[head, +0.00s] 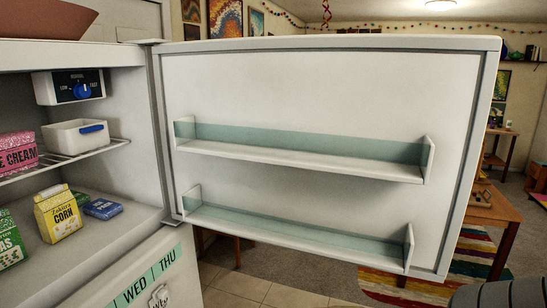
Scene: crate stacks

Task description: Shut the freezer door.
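The freezer door (310,105) stands wide open in the head view, hinged at the left and reaching across to the right. Its white inner face is toward me and has two empty shelves, an upper one (300,153) and a lower one (295,229), with greenish clear fronts. The open freezer compartment (125,115) is at the left. Neither of my grippers shows in this view, so I see no contact with the door.
Inside are an ice cream box (17,153), a corn carton (57,213), small blue packs (102,208), a white bin (78,134) and a wire rack (60,160). A lower door (145,270) with day labels is below. A wooden table (492,215) stands behind the door's right edge.

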